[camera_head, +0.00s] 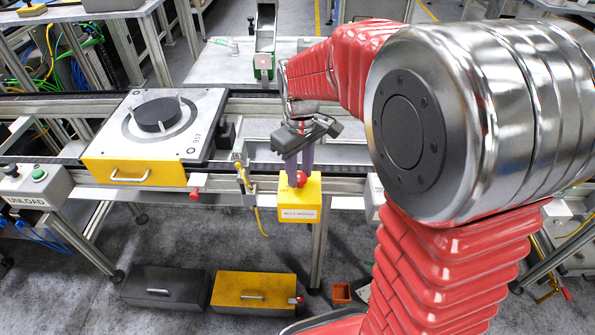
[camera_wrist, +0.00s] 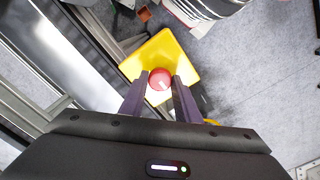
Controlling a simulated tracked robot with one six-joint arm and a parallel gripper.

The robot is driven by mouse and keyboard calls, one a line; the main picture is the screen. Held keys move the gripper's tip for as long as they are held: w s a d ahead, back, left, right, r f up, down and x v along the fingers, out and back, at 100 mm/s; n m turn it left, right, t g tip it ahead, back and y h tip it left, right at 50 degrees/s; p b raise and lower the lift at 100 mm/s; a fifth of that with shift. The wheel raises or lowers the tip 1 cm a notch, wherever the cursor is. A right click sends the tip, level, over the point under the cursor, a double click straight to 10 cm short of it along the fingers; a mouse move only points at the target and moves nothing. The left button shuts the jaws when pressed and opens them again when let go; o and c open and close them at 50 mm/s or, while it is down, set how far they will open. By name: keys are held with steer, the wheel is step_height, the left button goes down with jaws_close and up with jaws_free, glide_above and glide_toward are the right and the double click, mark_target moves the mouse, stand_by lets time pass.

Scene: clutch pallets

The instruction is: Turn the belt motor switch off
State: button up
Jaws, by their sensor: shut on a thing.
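The belt motor switch is a yellow box (camera_head: 300,199) with a white label reading "BELT MOTOR", mounted on the front rail of the conveyor. A red round knob (camera_wrist: 159,79) with a white mark sits on its top face. The knob also shows in the head view (camera_head: 301,177), partly covered by my fingers. My gripper (camera_wrist: 159,84) reaches down from above, with its two purple fingers on either side of the red knob, shut on it. In the head view my gripper (camera_head: 298,172) stands over the yellow box.
A pallet (camera_head: 203,122) with a black disc and a yellow front sits on the conveyor to the left. A grey UNLOAD box (camera_head: 33,190) with a green button is at far left. Dark and yellow boxes (camera_head: 250,290) and an orange bin (camera_head: 341,293) lie on the floor below.

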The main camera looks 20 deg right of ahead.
mark_target(300, 176)
steer(key=o, duration=0.7)
steer(key=shift+w+r, duration=0.15)
steer(key=shift+w, duration=0.1)
steer(key=shift+c, duration=0.2)
steer(key=o, duration=0.4)
steer(key=shift+s, duration=0.15)
step_height(300, 176, up, 14)
steer(key=shift+f, duration=0.2)
